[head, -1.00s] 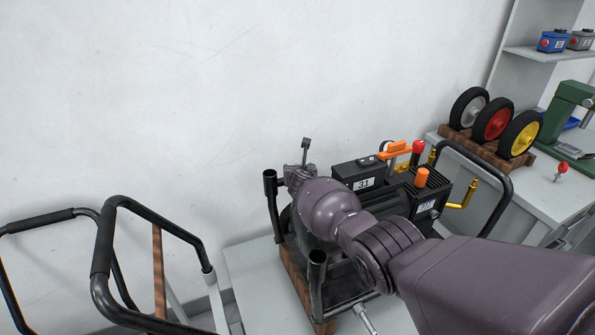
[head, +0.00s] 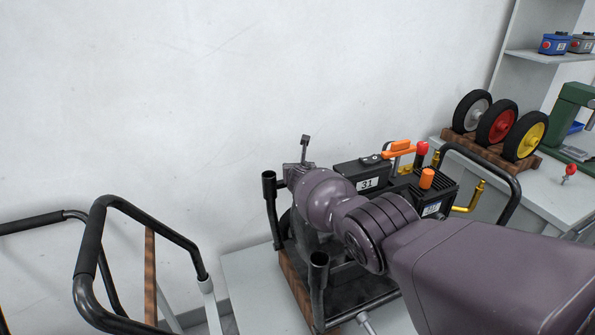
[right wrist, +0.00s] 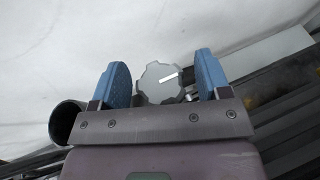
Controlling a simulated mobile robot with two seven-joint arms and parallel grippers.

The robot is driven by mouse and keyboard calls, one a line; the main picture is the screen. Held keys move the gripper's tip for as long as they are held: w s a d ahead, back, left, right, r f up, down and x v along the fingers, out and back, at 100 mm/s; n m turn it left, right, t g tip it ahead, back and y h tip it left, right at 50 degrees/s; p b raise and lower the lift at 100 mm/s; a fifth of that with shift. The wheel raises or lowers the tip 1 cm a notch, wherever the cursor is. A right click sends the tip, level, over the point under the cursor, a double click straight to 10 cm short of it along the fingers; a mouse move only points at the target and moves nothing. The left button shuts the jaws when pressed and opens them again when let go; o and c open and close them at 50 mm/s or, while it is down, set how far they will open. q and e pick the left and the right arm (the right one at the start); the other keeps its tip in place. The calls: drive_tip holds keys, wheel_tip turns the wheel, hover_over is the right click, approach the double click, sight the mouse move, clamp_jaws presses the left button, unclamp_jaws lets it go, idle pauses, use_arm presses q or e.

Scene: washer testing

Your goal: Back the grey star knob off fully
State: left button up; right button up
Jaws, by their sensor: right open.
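My left gripper is not in view.
A box marked 31 (head: 367,184), an orange lever (head: 397,155) and a red knob (head: 422,148) sit on the machine. Black tubular handles (head: 140,215) stand at left. Several wheels (head: 497,124) rest on a bench at right. A white wall is behind.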

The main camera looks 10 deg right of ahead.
drive_tip(key=c, duration=0.9)
drive_tip(key=shift+n+y, duration=0.3)
drive_tip(key=shift+n+y+p, duration=0.35)
drive_tip(key=shift+n+y, duration=0.15)
drive_tip(key=shift+y, duration=0.1)
drive_tip(key=o, duration=0.9)
